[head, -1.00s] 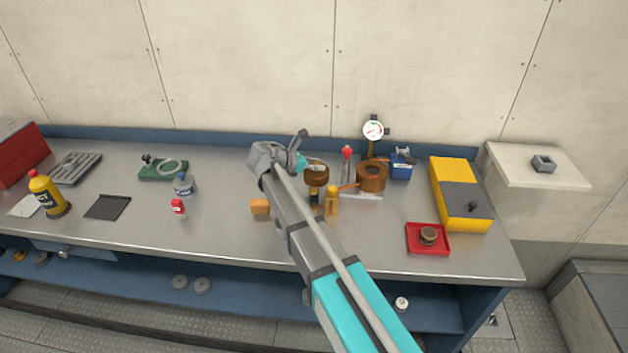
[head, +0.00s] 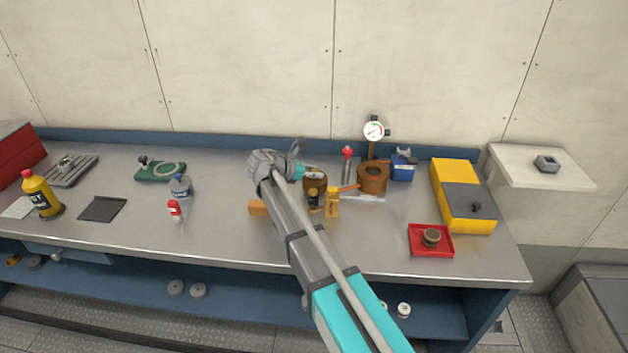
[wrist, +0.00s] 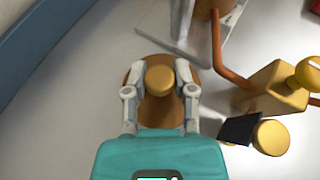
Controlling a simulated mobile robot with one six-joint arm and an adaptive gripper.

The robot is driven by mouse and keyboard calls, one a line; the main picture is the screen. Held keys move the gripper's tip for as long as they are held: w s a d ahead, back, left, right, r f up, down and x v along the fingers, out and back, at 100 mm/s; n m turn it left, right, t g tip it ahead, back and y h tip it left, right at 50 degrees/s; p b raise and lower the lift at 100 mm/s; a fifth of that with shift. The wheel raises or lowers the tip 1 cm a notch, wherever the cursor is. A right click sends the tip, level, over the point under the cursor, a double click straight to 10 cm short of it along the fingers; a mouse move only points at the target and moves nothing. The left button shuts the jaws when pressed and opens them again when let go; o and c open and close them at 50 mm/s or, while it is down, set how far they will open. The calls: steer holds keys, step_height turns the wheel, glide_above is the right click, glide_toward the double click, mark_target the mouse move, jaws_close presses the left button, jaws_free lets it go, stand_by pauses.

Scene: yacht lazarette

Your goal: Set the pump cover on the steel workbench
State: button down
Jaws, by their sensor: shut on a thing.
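The pump cover, as I take it, is a brown disc (wrist: 158,116) with a brass knob on top. In the wrist view my gripper (wrist: 159,93) is shut on it, one finger on each side of the knob. In the head view the brown piece (head: 315,183) is low over the middle of the steel workbench (head: 225,225), below the teal end of my gripper (head: 301,173). It looks about level. I cannot tell whether its underside touches the bench. My arm hides part of the bench in front of it.
A brown cylinder with a copper pipe (head: 372,178) and a brass fitting (head: 332,203) stand close on the right. A brass block (head: 257,208) lies on the left. A red tray (head: 414,250) and a yellow box (head: 447,178) are farther right. The bench front is mostly clear.

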steer(key=shift+f+b, duration=0.3)
steer(key=shift+f, duration=0.25)
steer(key=shift+f, duration=0.15)
steer(key=shift+c, duration=2.2)
jaws_free()
steer(key=shift+r, duration=0.2)
steer(key=shift+s+a+r, duration=0.15)
steer(key=shift+a+r, duration=0.05)
steer(key=shift+a, duration=0.05)
steer(key=p+v, duration=0.5)
steer(key=v, duration=0.6)
steer(key=shift+a, duration=0.2)
